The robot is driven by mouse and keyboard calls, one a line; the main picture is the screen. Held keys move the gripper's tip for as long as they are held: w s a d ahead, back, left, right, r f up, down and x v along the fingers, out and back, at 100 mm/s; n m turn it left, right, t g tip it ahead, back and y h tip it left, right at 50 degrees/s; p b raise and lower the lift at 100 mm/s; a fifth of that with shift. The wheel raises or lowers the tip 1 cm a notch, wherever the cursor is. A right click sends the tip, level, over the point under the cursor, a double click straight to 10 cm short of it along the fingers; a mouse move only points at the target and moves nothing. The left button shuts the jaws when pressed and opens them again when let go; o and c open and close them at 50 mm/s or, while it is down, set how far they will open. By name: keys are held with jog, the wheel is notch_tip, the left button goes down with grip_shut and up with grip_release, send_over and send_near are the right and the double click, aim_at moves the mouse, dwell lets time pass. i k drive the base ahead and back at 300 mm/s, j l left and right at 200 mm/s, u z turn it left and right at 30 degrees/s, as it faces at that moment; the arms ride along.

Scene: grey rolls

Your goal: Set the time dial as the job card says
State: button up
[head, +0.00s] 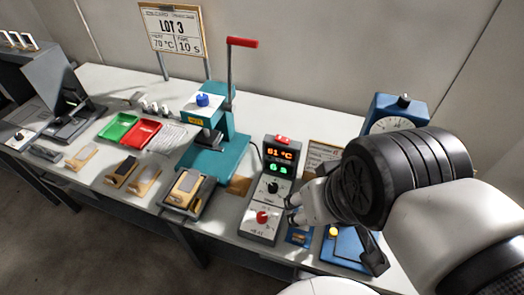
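The job card (172,30) stands on a framed sign at the back and reads LOT 3, heat 70 °C, time 10 s. The grey control box (259,232) stands on the bench at centre right. Its display (279,160) shows 51 °C in orange and a green figure below that looks like 6 s. The black dial (272,187), apparently the time dial, is on the upper panel. A red dial (262,217) is on the lower panel. My gripper (291,209) is just right of the box, apart from both dials. Its fingertips look parted and empty.
A teal press (215,160) with a red-handled lever stands left of the box. A blue gauge device (393,115) and a small card (320,153) are partly behind my arm. Trays (142,132) and plates lie further left. Bench space near the box is tight.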

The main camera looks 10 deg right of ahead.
aim_at(273, 187)
jog(key=i+j, duration=0.35)
jog(key=j, duration=0.3)
jog(key=i+j, duration=0.2)
jog(key=j+u, duration=0.05)
jog(key=j, duration=0.1)
